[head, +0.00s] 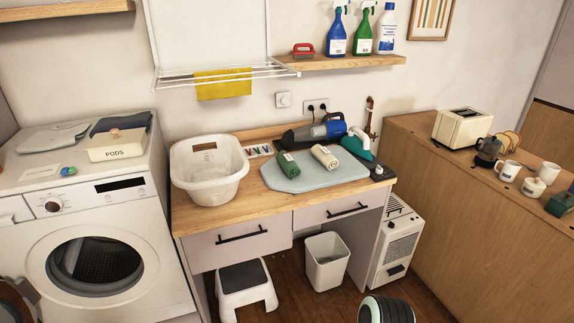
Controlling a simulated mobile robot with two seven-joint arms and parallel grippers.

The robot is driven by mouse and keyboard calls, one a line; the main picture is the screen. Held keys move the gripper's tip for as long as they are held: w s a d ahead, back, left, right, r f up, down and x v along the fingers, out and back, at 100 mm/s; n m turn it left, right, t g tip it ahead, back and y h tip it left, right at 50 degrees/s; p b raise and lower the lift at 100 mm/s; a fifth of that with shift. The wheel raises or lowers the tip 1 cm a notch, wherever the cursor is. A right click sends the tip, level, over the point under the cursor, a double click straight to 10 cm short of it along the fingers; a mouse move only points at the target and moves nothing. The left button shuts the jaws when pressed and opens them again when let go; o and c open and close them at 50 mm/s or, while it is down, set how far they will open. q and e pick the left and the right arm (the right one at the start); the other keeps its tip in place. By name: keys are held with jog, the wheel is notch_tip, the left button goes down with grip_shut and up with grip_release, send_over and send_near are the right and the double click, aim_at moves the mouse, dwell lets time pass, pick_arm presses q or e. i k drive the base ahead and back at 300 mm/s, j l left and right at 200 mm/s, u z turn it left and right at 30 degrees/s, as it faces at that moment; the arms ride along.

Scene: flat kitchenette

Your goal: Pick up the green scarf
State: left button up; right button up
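A rolled green cloth (288,165), which looks like the green scarf, lies on the pale blue-grey pad (318,179) on the wooden counter. It is dark green, with a small light patch at its lower end. A rolled cream cloth (325,157) lies beside it on its right, with a small gap between them.
A white laundry basket (209,172) stands left of the pad. A blue and black handheld vacuum (315,132) and a teal-handled iron (358,145) lie behind it. The counter's front strip is clear. A white step stool (246,288) and a bin (326,261) stand below.

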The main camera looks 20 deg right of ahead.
aim_at(292, 170)
jog(key=i+l+z, duration=0.5)
jog(key=i+l, duration=0.35)
jog(key=l, duration=0.2)
jog(key=i+l, duration=0.1)
jog(key=l, duration=0.3)
jog(key=i+l, duration=0.15)
jog(key=l, duration=0.2)
jog(key=i+l+u, duration=0.1)
jog(key=l+u, duration=0.2)
jog(key=u, duration=0.2)
jog(key=l+u, duration=0.3)
jog(key=u, duration=0.2)
